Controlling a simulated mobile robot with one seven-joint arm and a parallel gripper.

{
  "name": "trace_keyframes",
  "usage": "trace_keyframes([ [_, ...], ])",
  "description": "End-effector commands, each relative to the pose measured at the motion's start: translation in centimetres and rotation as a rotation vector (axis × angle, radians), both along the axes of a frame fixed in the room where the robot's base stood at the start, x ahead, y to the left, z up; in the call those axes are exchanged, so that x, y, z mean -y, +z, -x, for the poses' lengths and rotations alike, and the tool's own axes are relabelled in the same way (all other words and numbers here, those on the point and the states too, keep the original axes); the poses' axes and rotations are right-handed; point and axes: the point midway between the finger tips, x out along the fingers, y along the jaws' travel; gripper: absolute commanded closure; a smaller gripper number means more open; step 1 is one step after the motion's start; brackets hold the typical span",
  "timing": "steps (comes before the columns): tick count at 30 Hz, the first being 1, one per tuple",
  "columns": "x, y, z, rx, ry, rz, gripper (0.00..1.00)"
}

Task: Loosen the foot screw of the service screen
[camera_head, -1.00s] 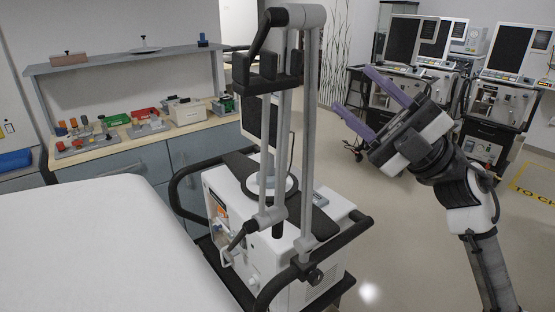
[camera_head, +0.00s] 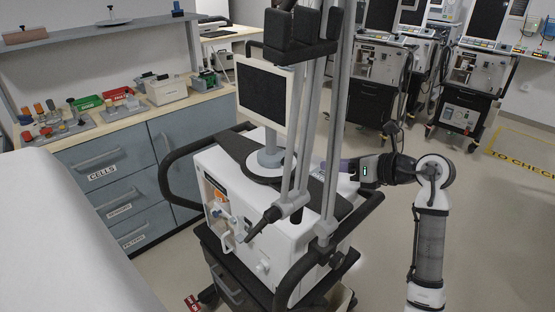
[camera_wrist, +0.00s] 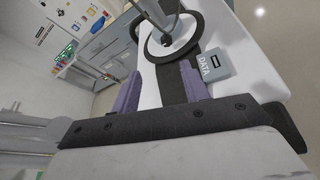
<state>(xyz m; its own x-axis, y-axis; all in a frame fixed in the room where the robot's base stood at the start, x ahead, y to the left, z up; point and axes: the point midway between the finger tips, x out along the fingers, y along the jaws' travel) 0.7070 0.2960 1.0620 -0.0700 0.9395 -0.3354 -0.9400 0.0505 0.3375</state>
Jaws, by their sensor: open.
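The service screen (camera_head: 262,93), dark with a white frame, stands on a short post on top of the white ventilator (camera_head: 215,165). Its round foot (camera_head: 268,166) rests on a dark strip; it also shows as a dark ring with a pale centre (camera_wrist: 172,38) in the wrist view. I cannot make out the foot screw. My gripper (camera_wrist: 160,84) is open and empty, its purple fingers pointing toward the foot, which lies beyond the fingertips. In the head view it is right of the screen (camera_head: 343,166), partly hidden by the grey uprights.
Grey uprights (camera_head: 340,120) and a black rail (camera_head: 350,222) stand in front of the ventilator. A grey box marked DATA (camera_wrist: 210,68) lies beside the right finger. A bench with drawers (camera_head: 100,165) is left, a white bed (camera_head: 60,240) front left. Floor is free at right.

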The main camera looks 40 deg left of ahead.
Motion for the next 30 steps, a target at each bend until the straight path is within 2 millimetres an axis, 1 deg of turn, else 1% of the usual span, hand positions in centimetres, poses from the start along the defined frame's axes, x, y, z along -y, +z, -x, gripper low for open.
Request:
trace_keyframes([
  [1, 0.2, -0.5, -0.3, 0.009, -0.009, 0.014, 0.55],
  [4, 0.2, -1.0, -0.7, 0.019, -0.018, 0.030, 0.55],
  [8, -0.9, -1.3, -0.6, 0.019, -0.017, 0.032, 0.55],
  [11, -2.5, -1.8, -0.4, 0.018, -0.014, 0.032, 0.55],
  [21, -9.2, -4.3, -0.1, 0.017, -0.014, 0.032, 0.55],
  [24, -10.6, -5.0, 0.0, 0.018, -0.015, 0.031, 0.55],
  [27, -11.6, -5.5, 0.0, 0.018, -0.017, 0.029, 0.55],
  [30, -12.2, -5.8, 0.0, 0.019, -0.017, 0.031, 0.55],
])
